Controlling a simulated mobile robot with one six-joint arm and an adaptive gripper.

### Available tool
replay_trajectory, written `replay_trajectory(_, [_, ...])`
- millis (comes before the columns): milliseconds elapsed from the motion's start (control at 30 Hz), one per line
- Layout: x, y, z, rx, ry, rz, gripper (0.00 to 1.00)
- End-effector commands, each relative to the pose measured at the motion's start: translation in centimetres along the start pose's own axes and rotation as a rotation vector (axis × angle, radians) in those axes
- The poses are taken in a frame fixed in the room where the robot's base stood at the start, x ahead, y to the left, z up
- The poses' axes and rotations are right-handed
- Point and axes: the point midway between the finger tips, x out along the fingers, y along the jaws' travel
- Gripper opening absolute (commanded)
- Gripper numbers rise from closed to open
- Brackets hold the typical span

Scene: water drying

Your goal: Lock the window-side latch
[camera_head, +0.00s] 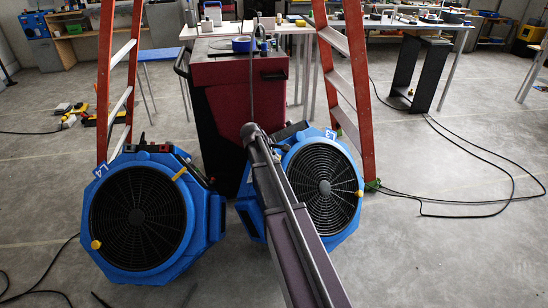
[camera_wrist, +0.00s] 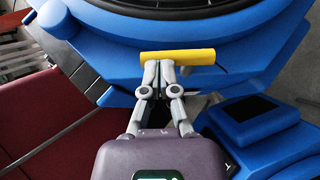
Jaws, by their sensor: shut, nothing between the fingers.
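In the wrist view my gripper (camera_wrist: 159,66) is shut and empty. Its fingertips are at the lower edge of a yellow latch (camera_wrist: 188,57), left of its middle; I cannot tell whether they touch. This latch lies nearly level across the picture, on a blue fan housing (camera_wrist: 90,65) below a dark round grille. In the head view two blue fans stand on the floor, a left one (camera_head: 205,222) and a right one (camera_head: 347,224). The left fan has yellow latches (camera_head: 180,174) at upper right and lower left; the right fan shows one (camera_head: 360,193). My gripper is hidden there.
A red and black cart (camera_head: 225,130) stands behind the fans. A red ladder's legs (camera_head: 352,80) rise on both sides. My arm crosses in front of the right fan. Black cables (camera_head: 460,205) lie on the right floor. Open floor (camera_head: 450,260) is at lower right.

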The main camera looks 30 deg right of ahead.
Motion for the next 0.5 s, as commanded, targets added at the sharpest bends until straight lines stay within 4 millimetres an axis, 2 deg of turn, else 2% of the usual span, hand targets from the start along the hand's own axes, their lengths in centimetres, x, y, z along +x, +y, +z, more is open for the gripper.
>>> replay_trajectory(500, [0.25, 0.29, 0.19, 0.045, 0.000, -0.066, 0.00])
